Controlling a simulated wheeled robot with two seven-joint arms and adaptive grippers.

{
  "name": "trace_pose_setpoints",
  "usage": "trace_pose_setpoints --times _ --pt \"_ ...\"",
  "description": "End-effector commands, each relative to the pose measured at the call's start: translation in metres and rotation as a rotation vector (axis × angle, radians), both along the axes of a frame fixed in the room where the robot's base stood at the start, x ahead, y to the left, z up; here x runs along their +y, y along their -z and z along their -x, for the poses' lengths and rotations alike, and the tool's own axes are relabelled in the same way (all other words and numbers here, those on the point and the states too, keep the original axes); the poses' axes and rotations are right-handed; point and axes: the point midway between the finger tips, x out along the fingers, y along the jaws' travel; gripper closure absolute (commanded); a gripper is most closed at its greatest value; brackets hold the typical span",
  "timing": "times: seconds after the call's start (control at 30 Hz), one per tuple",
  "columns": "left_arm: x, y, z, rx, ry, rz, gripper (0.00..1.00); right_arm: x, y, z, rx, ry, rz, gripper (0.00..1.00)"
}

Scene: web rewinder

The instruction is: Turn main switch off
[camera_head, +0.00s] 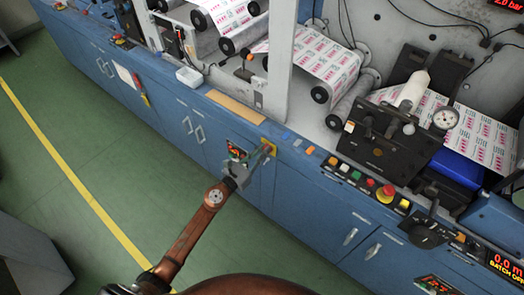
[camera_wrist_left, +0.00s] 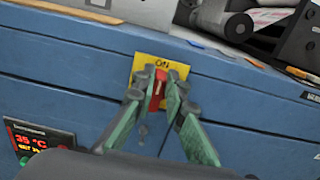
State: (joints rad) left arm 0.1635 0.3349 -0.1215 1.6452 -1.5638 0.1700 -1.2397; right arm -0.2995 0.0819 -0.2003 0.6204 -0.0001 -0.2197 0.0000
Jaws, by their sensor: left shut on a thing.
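The main switch is a red handle (camera_wrist_left: 157,90) on a yellow plate (camera_wrist_left: 178,68) set in the blue cabinet front. The word ON shows at the top of the plate in the left wrist view. The handle stands about upright there. My left gripper (camera_wrist_left: 160,97) is shut on the red handle, with a finger on each side of it. In the head view the yellow plate (camera_head: 270,147) is partly covered by my left gripper (camera_head: 262,156), whose arm comes up from below. My right gripper is not in view.
A temperature display (camera_wrist_left: 38,140) is beside the switch on the cabinet. A row of push buttons with a red emergency stop (camera_head: 386,193) lies along the machine's ledge to the right. Printed web rolls sit above. Green floor in front is open.

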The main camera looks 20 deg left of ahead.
Motion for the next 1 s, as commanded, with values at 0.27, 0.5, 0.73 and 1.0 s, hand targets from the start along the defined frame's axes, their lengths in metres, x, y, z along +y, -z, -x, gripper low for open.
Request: trace_pose_setpoints --times 0.27,0.5,0.73,1.0 --pt "0.001 0.0 0.0 0.019 0.0 0.05 1.0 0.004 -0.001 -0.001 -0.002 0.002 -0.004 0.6" --pt "0.004 -0.001 -0.001 0.072 0.0 0.198 1.0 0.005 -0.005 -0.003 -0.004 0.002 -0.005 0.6" --pt "0.007 0.001 -0.002 0.145 0.0 0.397 1.0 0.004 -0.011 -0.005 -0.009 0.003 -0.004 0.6" --pt "0.011 0.003 -0.004 0.233 -0.001 0.641 1.0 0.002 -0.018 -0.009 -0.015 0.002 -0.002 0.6"
